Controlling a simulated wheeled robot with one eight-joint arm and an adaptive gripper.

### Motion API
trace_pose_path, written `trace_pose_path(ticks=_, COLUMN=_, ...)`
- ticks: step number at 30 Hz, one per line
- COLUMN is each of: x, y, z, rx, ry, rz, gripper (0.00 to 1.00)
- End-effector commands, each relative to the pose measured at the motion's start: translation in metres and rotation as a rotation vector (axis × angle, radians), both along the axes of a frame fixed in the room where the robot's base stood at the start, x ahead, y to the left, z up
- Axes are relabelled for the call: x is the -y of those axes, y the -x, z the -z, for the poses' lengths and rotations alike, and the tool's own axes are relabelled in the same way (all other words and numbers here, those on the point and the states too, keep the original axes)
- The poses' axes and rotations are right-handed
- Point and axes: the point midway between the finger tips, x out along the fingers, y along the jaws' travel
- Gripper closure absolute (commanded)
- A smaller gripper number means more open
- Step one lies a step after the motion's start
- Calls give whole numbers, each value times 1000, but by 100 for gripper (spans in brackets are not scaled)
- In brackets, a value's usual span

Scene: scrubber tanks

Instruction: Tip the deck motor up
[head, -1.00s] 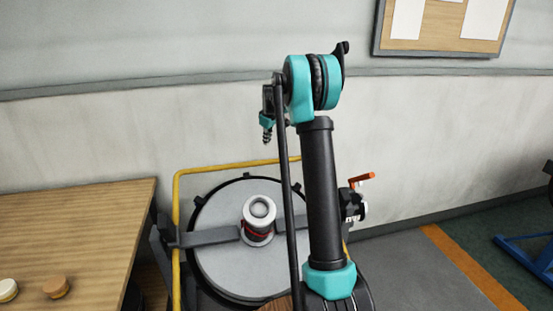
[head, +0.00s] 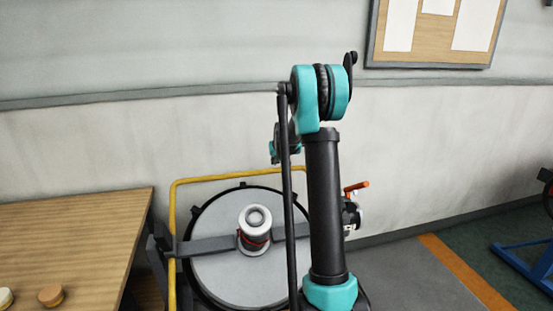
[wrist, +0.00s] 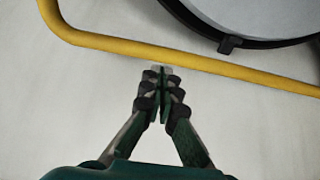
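The deck motor (head: 254,222) is a short pale cylinder with a dark and red band. It sits at the middle of a round grey deck (head: 235,278), on a grey crossbar (head: 205,246). My arm stands in front of the deck's right side in the head view. My wrist shows beyond my arm, but my fingers cannot be made out there. In the wrist view my gripper (wrist: 161,78) has its fingertips together with nothing visible between them. It is near a yellow rail (wrist: 190,55), and the deck's dark rim (wrist: 265,43) shows beyond. The motor is outside the wrist view.
The yellow rail (head: 235,171) frames the deck. A wooden table (head: 70,235) with small round pieces stands at the left. A pale wall is behind. Open floor (head: 415,275) lies at the right.

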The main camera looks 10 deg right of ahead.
Motion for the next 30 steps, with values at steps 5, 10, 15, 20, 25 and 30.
trace_pose_path(ticks=5, x=0, y=-19, z=25, rx=0, ry=1, rz=-1, gripper=100)
trace_pose_path(ticks=10, x=0, y=-32, z=41, rx=0, ry=1, rz=-1, gripper=100)
trace_pose_path(ticks=15, x=0, y=-38, z=50, rx=0, ry=1, rz=-1, gripper=100)
trace_pose_path(ticks=20, x=0, y=-39, z=52, rx=-1, ry=1, rz=-1, gripper=100)
trace_pose_path(ticks=25, x=0, y=-39, z=51, rx=-1, ry=1, rz=-1, gripper=100)
trace_pose_path(ticks=30, x=0, y=-41, z=55, rx=-13, ry=0, rz=-1, gripper=100)
